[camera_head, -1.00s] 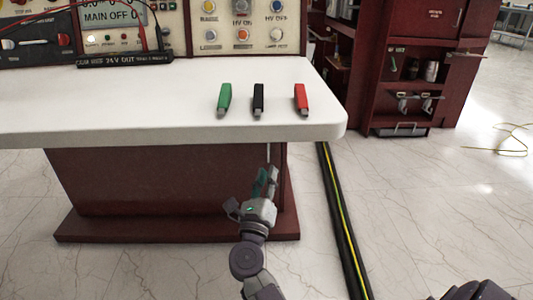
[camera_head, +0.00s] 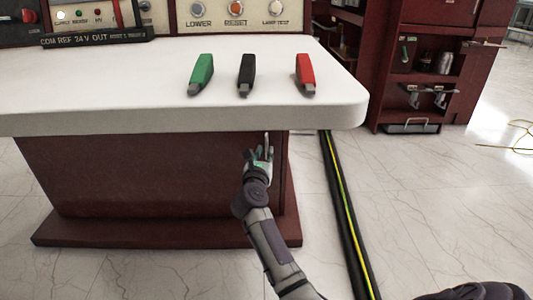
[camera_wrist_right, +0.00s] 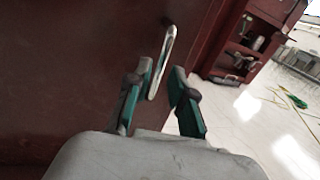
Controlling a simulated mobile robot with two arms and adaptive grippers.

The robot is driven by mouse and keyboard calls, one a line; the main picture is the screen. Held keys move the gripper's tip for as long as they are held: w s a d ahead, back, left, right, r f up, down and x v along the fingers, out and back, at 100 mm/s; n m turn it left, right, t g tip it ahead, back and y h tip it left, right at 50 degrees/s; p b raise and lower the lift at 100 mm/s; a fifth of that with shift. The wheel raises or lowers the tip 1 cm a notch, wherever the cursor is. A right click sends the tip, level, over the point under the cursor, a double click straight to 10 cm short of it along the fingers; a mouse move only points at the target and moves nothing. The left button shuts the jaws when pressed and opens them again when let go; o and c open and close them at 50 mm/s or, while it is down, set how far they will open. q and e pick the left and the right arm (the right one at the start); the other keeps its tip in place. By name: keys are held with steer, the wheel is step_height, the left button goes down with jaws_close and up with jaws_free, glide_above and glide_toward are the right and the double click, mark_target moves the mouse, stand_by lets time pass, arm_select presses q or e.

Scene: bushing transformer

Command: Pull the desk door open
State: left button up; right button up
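The desk door (camera_head: 150,178) is a dark red panel under the white desktop, and it looks closed. Its slim metal handle (camera_head: 267,141) stands near the panel's right side, just under the desktop edge. My right gripper (camera_head: 259,154) is at the handle, partly hiding its lower part. In the right wrist view the handle (camera_wrist_right: 166,52) runs slightly tilted against the dark red door (camera_wrist_right: 70,60). The open green-padded fingers of my right gripper (camera_wrist_right: 162,76) stand on either side of the handle's lower part, with gaps visible. My left gripper is not in view.
The white desktop (camera_head: 110,85) overhangs the door closely above my right gripper. A black-and-yellow floor strip (camera_head: 347,215) runs right of the desk.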

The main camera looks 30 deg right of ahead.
mark_target(266, 147)
steer(key=shift+b+x, duration=0.75)
steer(key=shift+x, duration=1.35)
steer(key=shift+a, duration=0.1)
jaws_close()
